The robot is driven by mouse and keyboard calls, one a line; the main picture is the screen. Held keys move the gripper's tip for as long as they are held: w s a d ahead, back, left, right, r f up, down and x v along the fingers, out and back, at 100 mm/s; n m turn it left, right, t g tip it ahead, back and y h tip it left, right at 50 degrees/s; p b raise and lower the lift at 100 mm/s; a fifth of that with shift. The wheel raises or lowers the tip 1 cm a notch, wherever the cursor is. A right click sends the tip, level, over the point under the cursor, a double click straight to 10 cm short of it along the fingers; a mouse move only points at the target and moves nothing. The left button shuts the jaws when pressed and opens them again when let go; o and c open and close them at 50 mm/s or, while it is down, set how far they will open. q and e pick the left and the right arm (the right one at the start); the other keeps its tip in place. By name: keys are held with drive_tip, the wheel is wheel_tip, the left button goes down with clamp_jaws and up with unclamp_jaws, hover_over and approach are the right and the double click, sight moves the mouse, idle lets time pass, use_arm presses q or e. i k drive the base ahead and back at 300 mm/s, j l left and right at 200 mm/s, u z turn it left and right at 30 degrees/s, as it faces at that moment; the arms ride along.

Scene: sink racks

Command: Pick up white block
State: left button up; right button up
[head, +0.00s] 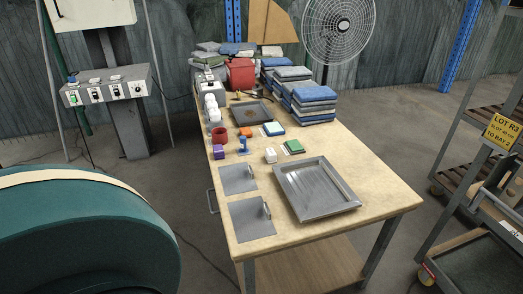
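A small white block (270,155) sits on the wooden table, just behind the large metal tray and left of a green block (294,147). It is upright and nothing visibly touches it. Neither of my grippers shows in the head view.
A metal tray (286,194) and two metal plates (238,180) (269,228) lie on the table (382,197). A blue bottle-like item (243,144), a purple block (218,152), a red cup (220,134) and a blue block (274,128) stand nearby. Folded cloth stacks (313,104) fill the back.

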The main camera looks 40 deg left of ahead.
sight(270, 156)
drive_tip(key=i+j, duration=0.1)
drive_tip(key=j, duration=0.75)
drive_tip(key=i+j, duration=0.1)
drive_tip(key=j, duration=0.7)
drive_tip(key=i+j, duration=0.1)
drive_tip(key=j, duration=1.6)
drive_tip(key=i, duration=0.05)
